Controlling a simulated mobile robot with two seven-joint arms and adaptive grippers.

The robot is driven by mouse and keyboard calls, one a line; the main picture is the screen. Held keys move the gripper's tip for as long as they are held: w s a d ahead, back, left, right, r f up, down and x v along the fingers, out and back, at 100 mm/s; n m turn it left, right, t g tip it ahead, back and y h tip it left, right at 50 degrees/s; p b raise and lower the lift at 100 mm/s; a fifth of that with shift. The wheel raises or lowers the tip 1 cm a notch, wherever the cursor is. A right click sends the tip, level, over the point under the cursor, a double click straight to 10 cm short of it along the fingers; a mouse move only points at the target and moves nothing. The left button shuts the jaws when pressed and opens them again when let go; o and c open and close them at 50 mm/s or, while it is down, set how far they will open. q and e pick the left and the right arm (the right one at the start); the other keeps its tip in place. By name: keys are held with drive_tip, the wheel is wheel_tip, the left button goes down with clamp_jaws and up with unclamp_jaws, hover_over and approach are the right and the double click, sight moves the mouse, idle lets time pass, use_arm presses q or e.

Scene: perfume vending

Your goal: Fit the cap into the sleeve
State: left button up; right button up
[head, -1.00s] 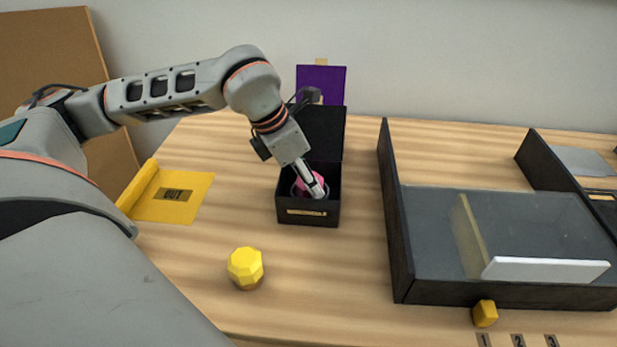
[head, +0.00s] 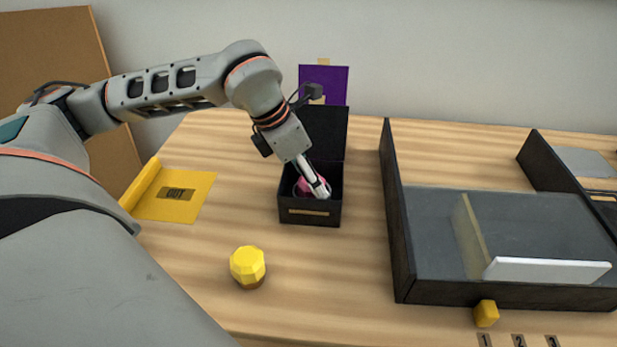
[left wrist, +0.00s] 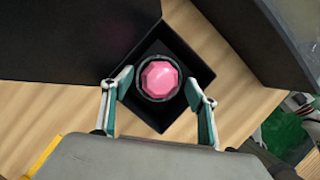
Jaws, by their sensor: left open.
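A pink faceted cap or bottle top (left wrist: 158,80) sits inside a dark ring (left wrist: 141,92) in the small open black box (head: 309,212). In the head view the pink piece (head: 304,187) is partly hidden by my left gripper. My left gripper (head: 322,192) reaches down into the box. In the left wrist view its two fingers (left wrist: 160,92) are apart, on either side of the pink piece, with visible gaps. A yellow faceted cap (head: 247,265) stands on the table in front of the box, away from the gripper. My right gripper is not in view.
A yellow mat marked OUT (head: 182,206) lies at the left. A dark tray machine (head: 397,230) with a clear panel and white flap (head: 545,271) stands at the right. A purple card (head: 323,82) stands behind the box. The table around the yellow cap is clear.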

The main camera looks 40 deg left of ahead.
use_arm(q)
drive_tip(key=p+v, duration=0.2)
drive_tip(key=v, duration=0.9)
drive_tip(key=shift+r, duration=0.2)
drive_tip(key=shift+s, duration=0.15)
